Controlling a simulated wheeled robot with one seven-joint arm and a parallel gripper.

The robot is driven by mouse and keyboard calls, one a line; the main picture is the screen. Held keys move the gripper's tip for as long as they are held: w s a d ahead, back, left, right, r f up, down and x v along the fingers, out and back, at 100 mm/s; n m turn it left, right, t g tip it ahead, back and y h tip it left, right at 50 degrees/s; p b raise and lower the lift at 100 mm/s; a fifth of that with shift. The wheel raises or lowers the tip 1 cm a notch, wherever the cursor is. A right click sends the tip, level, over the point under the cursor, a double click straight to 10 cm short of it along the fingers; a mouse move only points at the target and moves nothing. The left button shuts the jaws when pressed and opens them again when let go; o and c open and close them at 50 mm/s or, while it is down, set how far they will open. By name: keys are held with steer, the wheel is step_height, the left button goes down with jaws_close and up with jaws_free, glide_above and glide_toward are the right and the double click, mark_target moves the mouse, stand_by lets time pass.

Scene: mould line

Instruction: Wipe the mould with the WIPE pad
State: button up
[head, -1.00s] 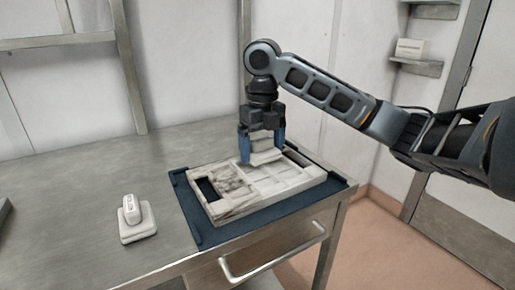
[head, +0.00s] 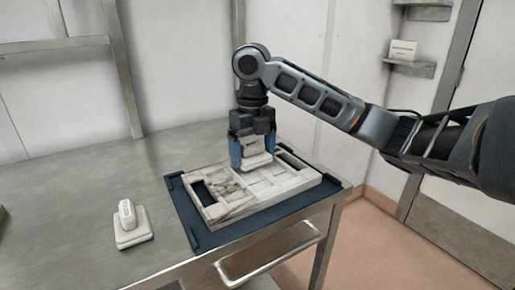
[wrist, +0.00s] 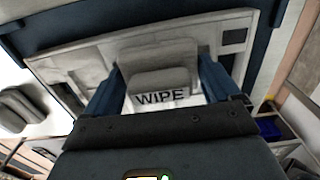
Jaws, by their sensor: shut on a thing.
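My gripper (head: 252,154) is shut on the WIPE pad (head: 256,160), a whitish block with a handle. In the wrist view the pad (wrist: 160,80) sits between the blue fingers and shows the word WIPE. The mould (head: 232,214) is a pale rectangular frame with compartments, lying on a dark blue mat (head: 205,238). The pad is over the middle of the mould; I cannot tell whether it touches. Grey-brown smudges show on the mould's left part, beside a dark opening. The pad and fingers hide the part of the mould behind them.
A second white pad with a handle (head: 131,226) stands on the steel table (head: 90,200) left of the mat. The table's left side is otherwise mostly clear. A drawer handle (head: 270,262) juts from the front. A wall shelf (head: 412,67) holds a small white box (head: 403,49).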

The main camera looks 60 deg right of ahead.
steer(key=shift+w+a+p, duration=0.4)
steer(key=shift+w+a, duration=0.4)
steer(key=shift+a, duration=0.5)
steer(key=shift+w+a+p, duration=0.35)
steer(key=shift+w+a, duration=0.5)
steer(key=shift+a, duration=0.4)
steer(key=shift+w+a+p, duration=0.4)
steer(key=shift+w+a, duration=0.4)
steer(key=shift+a, duration=0.5)
steer(key=shift+r, duration=0.15)
step_height(320, 180, up, 8)
steer(key=p, duration=0.6)
steer(key=shift+p, duration=0.4)
steer(key=shift+s, duration=0.1)
steer(key=s+a+p, duration=0.3)
steer(key=s+a, duration=0.2)
steer(key=s, duration=0.2)
steer(key=shift+d+f+b, duration=0.2)
steer(key=shift+f+b, duration=2.2)
steer(key=shift+f, duration=1.2)
